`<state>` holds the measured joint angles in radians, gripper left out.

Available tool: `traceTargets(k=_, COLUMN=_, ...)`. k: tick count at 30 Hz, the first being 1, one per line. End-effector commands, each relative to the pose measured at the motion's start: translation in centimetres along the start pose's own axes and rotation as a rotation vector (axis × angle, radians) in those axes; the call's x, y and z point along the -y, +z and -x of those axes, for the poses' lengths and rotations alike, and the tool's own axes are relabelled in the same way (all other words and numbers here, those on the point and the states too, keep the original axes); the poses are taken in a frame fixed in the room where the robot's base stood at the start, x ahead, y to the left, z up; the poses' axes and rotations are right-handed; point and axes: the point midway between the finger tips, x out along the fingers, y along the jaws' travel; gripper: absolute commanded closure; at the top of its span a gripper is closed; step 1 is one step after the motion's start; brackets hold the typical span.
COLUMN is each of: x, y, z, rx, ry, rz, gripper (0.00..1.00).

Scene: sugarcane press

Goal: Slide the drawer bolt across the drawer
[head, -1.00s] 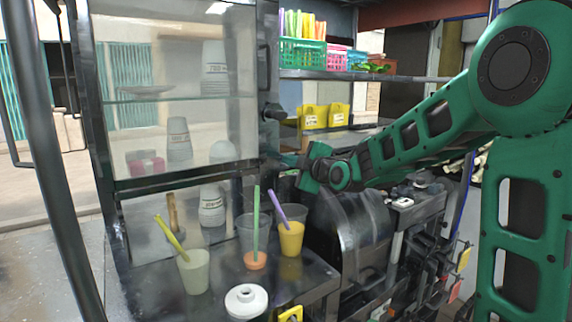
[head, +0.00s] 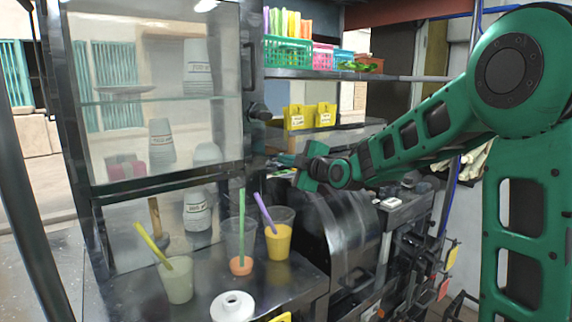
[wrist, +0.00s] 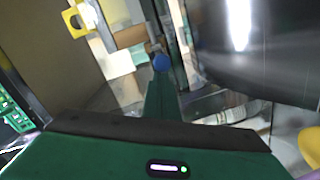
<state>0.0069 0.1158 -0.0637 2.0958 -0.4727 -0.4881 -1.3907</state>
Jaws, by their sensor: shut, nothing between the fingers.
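No drawer or drawer bolt can be made out for certain in either view. My gripper (head: 287,160) is shut and empty, pointing left in the head view, behind the dark metal drum and in front of the shelf unit. In the wrist view my gripper (wrist: 161,90) points away from the camera. A small round blue knob (wrist: 160,62) shows right at its fingertips; I cannot tell whether they touch or whether it belongs to the bolt.
The dark drum (wrist: 265,45) is close on the right of my gripper in the wrist view. A glass-fronted cabinet (head: 165,183) stands to the left. A yellow drink cup (head: 279,240) and other cups with straws stand on the counter. A green basket (head: 288,51) sits on the shelf.

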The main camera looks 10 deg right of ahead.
Motion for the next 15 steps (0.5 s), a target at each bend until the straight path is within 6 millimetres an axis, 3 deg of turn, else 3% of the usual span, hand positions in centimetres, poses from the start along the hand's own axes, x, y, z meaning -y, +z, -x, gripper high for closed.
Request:
traceTargets(k=1, x=-0.3, y=0.6, z=0.1, rx=0.013, ry=0.006, rz=0.003, gripper=1.0)
traceTargets(k=5, x=-0.4, y=0.0, z=0.2, rx=0.013, ry=0.007, rz=0.003, gripper=1.0)
traceTargets(k=11, x=-0.4, y=-3.1, z=0.5, rx=0.005, ry=0.006, rz=0.002, gripper=1.0)
traceTargets(k=15, x=-0.5, y=-3.0, z=3.4, rx=0.012, ry=0.006, rz=0.0, gripper=1.0)
